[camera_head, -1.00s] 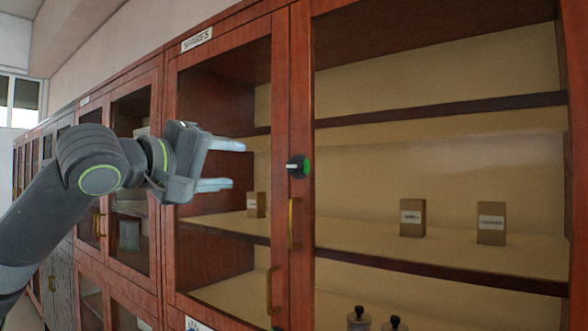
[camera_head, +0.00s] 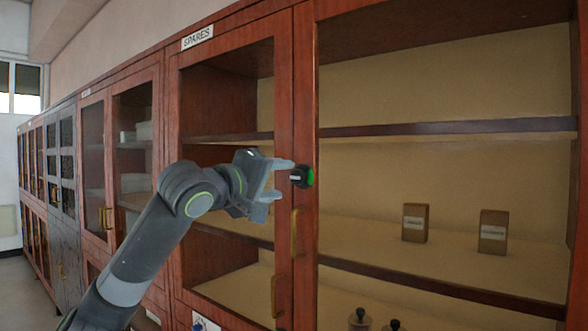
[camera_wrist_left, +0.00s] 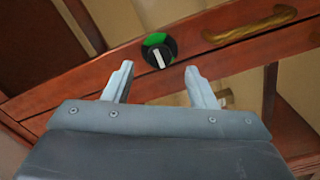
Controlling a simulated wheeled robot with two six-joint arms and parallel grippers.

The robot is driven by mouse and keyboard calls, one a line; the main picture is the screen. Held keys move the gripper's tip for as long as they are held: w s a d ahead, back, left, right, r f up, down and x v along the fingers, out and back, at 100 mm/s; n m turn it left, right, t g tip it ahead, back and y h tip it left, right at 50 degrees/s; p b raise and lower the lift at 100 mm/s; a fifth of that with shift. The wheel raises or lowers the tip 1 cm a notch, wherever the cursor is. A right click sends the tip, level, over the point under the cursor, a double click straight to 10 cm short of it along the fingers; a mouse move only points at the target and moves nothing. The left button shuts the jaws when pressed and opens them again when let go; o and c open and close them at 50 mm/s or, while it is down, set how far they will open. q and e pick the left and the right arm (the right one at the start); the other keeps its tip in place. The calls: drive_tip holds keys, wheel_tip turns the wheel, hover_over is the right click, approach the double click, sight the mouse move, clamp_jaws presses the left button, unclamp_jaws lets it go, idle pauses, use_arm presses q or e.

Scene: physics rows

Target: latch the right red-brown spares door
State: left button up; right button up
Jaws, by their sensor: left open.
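The red-brown spares cabinet has a right door (camera_head: 306,90) with a glass pane, standing closed beside the left door (camera_head: 284,110). A round black latch knob with a white mark and a green patch (camera_head: 302,177) sits on the right door's frame near the meeting edge. It also shows in the left wrist view (camera_wrist_left: 158,50), just beyond the fingertips. My left gripper (camera_head: 283,180) is open and empty, its fingers pointing at the knob from the left. In the left wrist view the open fingers (camera_wrist_left: 158,82) stand apart, with the knob ahead between them, not gripped. My right gripper is not in view.
A brass handle (camera_head: 294,234) is below the knob, and another (camera_head: 275,296) is lower on the left. A SPARES label (camera_head: 197,38) is above. Small boxes (camera_head: 415,222) stand on a shelf behind the glass. More cabinets (camera_head: 95,165) line the wall leftward.

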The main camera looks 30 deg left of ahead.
sight(296, 178)
use_arm(q)
drive_tip(key=w+p, duration=0.1)
drive_tip(key=w, duration=0.3)
drive_tip(key=shift+w+d+r+p, duration=0.1)
drive_tip(key=shift+w+d+p, duration=0.15)
drive_tip(key=shift+p, duration=0.15)
drive_tip(key=shift+w, duration=0.55)
drive_tip(key=c, duration=1)
